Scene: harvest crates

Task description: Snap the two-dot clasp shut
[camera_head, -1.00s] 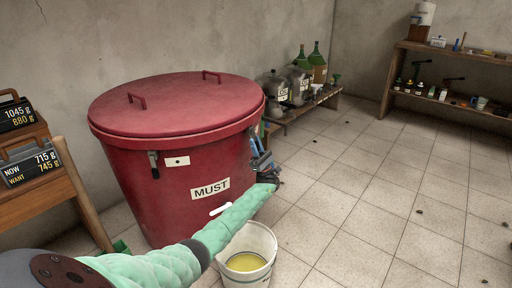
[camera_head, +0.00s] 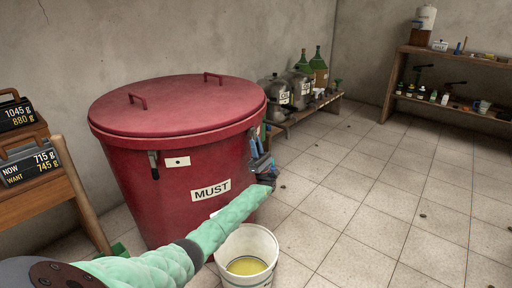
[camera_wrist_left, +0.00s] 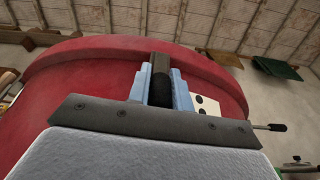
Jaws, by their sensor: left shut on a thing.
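The big red vat (camera_head: 125,190) marked MUST stands on the floor with its red lid (camera_head: 170,105) on top. In the left wrist view, a white plate with two black dots (camera_wrist_left: 207,104) shows on the vat's wall, just right of my fingers. My left gripper (camera_head: 262,165) is at the vat's right side, below the lid's rim. In the wrist view its pale blue fingers (camera_wrist_left: 161,70) are shut on the black clasp lever (camera_wrist_left: 160,92). The clasp's hook and catch are mostly hidden. A one-dot plate (camera_head: 177,161) sits beside another clasp (camera_head: 153,166) at the vat's front. My right gripper is not in view.
A white bucket (camera_head: 268,238) with yellow liquid stands close under my left arm. Scales on a wooden stand (camera_head: 40,196) are at left. A low bench (camera_head: 300,115) with bottles and tanks stands behind. The tiled floor at right is mostly free.

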